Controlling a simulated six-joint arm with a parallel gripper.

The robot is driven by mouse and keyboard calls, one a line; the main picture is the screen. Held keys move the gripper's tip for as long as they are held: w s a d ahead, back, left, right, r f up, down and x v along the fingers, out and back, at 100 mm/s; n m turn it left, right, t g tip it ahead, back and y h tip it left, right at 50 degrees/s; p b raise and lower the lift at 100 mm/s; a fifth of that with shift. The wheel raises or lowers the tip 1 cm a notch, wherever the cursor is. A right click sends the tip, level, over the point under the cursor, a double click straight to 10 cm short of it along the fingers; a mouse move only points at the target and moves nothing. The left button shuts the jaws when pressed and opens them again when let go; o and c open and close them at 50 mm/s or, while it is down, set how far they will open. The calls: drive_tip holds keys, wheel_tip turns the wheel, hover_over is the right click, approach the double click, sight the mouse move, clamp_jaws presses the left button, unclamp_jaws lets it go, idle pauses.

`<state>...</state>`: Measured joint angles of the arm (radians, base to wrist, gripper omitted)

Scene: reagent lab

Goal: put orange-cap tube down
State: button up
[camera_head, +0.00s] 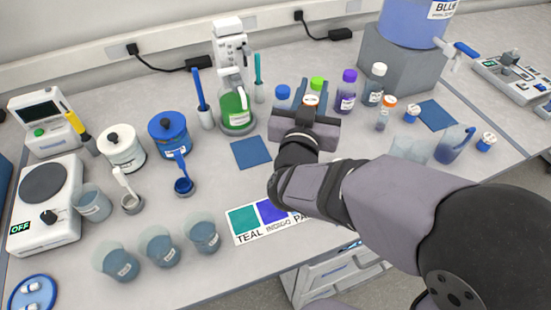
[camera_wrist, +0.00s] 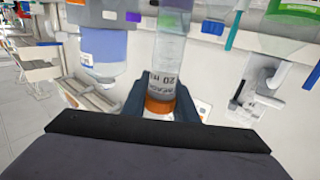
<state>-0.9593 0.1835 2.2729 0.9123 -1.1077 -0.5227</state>
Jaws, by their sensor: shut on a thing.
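My gripper (camera_head: 311,98) is shut on the orange-cap tube, among the bottles at the back of the bench. I cannot tell whether the tube's bottom touches anything. Another orange-capped container (camera_head: 384,119) stands to the right of my gripper.
Bottles with a blue cap (camera_head: 283,91), green cap (camera_head: 317,83), purple cap (camera_head: 348,76) and white cap (camera_head: 377,71) stand close around. A green-filled flask (camera_head: 235,108) is to the left. A blue mat (camera_head: 251,152) is bare; another (camera_head: 437,115) lies right.

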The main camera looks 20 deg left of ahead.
drive_tip(key=a+r+n+g+y, duration=0.1)
drive_tip(key=a+n+g+y, duration=0.1)
drive_tip(key=a+n+y, duration=0.5)
wheel_tip(320, 180, down, 10)
drive_tip(key=a+m+h, duration=0.1)
drive_tip(key=a+m, duration=0.1)
drive_tip(key=m, duration=0.1)
drive_tip(key=shift+f+p, duration=0.25)
drive_tip(key=shift+p, duration=0.05)
idle(0.3)
drive_tip(key=shift+a+f+b, duration=0.1)
drive_tip(key=shift+f+b, duration=0.35)
drive_tip(key=shift+b, duration=0.1)
drive_tip(key=o, duration=1.1)
drive_tip(key=shift+r, duration=0.1)
